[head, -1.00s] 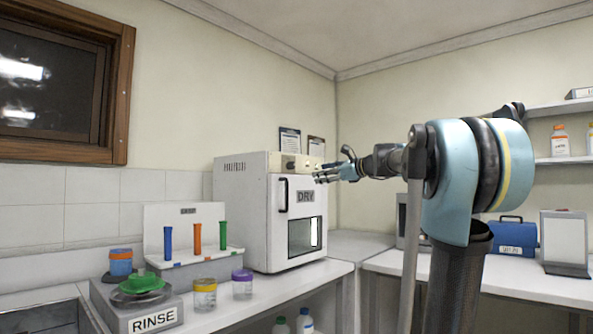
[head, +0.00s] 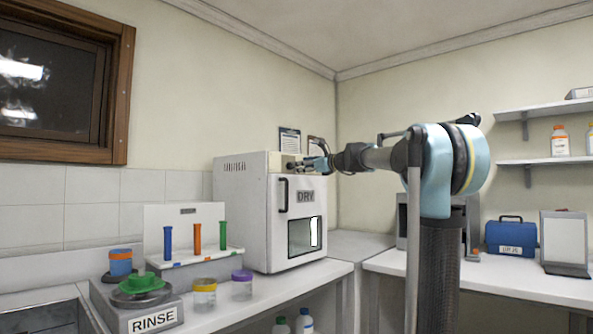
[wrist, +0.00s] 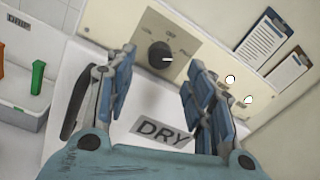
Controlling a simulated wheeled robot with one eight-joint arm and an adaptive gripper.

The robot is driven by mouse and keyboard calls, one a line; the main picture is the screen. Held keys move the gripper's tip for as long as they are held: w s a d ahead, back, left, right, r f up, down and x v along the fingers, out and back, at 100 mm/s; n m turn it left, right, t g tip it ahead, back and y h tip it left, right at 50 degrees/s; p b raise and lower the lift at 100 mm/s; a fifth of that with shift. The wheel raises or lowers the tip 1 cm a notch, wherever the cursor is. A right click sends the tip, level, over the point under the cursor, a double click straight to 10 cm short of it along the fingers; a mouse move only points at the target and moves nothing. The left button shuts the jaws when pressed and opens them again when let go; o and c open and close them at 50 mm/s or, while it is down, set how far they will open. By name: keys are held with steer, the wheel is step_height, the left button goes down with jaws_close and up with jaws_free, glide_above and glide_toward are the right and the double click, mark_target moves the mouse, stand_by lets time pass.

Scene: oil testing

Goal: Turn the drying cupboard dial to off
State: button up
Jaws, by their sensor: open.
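The white drying cupboard (head: 252,215) stands on the bench, with a "DRY" label on its door. Its black round dial (wrist: 160,55) sits on a beige panel at the top front, with a white pointer line and small printed marks around it. In the wrist view the dial lies just beyond and between my spread fingertips. My gripper (wrist: 155,75) is open and empty, with a finger on each side of the dial. In the head view my gripper (head: 308,164) is at the panel and mostly hides the dial. I cannot tell whether the fingers touch it.
Two small lights (wrist: 239,89) sit on the panel right of the dial. The black door handle (head: 283,194) is below left. A rack (head: 187,231) with colored tubes, jars and a "RINSE" unit (head: 150,318) stand left. Clipboards (head: 290,141) hang behind.

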mark_target(291, 166)
steer(key=shift+x, duration=2.75)
steer(key=c, duration=1.1)
steer(key=shift+d, duration=0.1)
